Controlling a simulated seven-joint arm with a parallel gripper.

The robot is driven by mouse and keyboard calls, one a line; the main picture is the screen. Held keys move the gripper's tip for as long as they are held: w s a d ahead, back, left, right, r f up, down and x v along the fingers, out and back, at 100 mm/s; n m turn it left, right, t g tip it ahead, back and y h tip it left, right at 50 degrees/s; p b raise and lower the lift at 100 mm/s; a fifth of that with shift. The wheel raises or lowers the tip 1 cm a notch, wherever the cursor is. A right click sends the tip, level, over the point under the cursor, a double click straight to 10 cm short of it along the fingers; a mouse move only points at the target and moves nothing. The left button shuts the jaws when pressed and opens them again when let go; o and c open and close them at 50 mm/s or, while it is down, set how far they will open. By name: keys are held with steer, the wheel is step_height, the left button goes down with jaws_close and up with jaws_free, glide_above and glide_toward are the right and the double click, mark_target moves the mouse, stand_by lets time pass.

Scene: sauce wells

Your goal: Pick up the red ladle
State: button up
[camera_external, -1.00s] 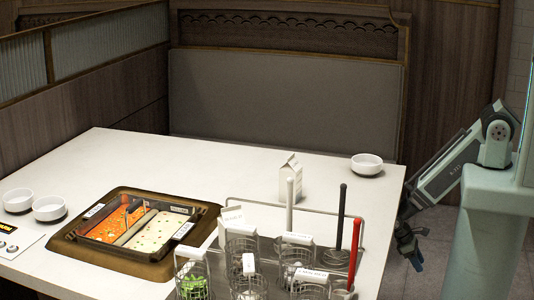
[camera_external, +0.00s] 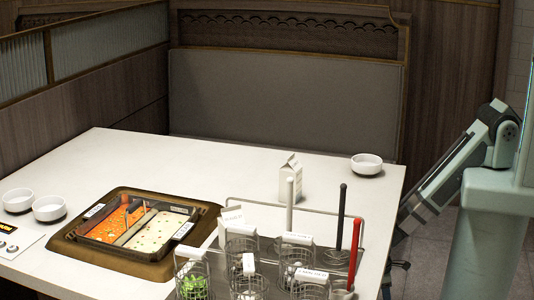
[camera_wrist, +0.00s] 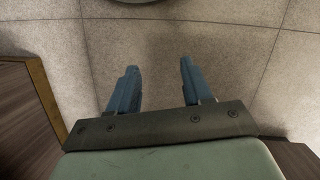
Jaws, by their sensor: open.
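The red ladle (camera_external: 354,252) stands in the metal rack at the right front of the white table, its red handle upright and leaning slightly. Its lower end is hidden among the containers. My gripper shows in the wrist view (camera_wrist: 155,88) with its two blue fingers apart and nothing between them. In the external view my gripper (camera_external: 396,266) hangs low beside the table's right edge, partly hidden, to the right of the red ladle and clear of it.
A black-handled ladle (camera_external: 341,215) and a white-handled one (camera_external: 289,205) stand beside the red ladle. Wire baskets (camera_external: 242,247) crowd the rack (camera_external: 258,200). A hot pot (camera_external: 75,250), a carton (camera_external: 291,180) and a bowl (camera_external: 367,164) are on the table (camera_external: 140,165).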

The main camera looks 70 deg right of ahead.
steer(key=w+a+f+n+t+y, duration=0.1)
steer(key=w+a+n+t+y, duration=0.2)
steer(key=a, duration=1.2)
steer(key=w+a+f+n+t, duration=0.2)
steer(key=w+a+n, duration=0.15)
steer(key=a, duration=1.15)
steer(key=s+a+r+n+g+y, duration=0.2)
steer(key=s+a+r, duration=0.3)
steer(key=a+r, duration=0.45)
steer(key=s+a+r+n+g+y, duration=0.1)
steer(key=s+a+r+n+y, duration=0.15)
steer(key=s+a+r, duration=0.7)
steer(key=s+a+r+n+g+y, duration=0.1)
steer(key=a+r+n+g+y, duration=0.2)
steer(key=a, duration=1.2)
step_height(320, 180, up, 50)
steer(key=f+m+t+h, duration=0.1)
steer(key=m+t+h, duration=0.1)
steer(key=t+h, duration=0.3)
glide_above(349, 225)
steer(key=s+d, duration=0.2)
steer(key=d, duration=0.4)
steer(key=x, duration=0.4)
steer(key=a+x, duration=0.1)
steer(key=x, duration=0.8)
steer(key=shift+w+a+r, duration=0.2)
steer(key=shift+a+r, duration=0.05)
steer(key=shift+a, duration=0.05)
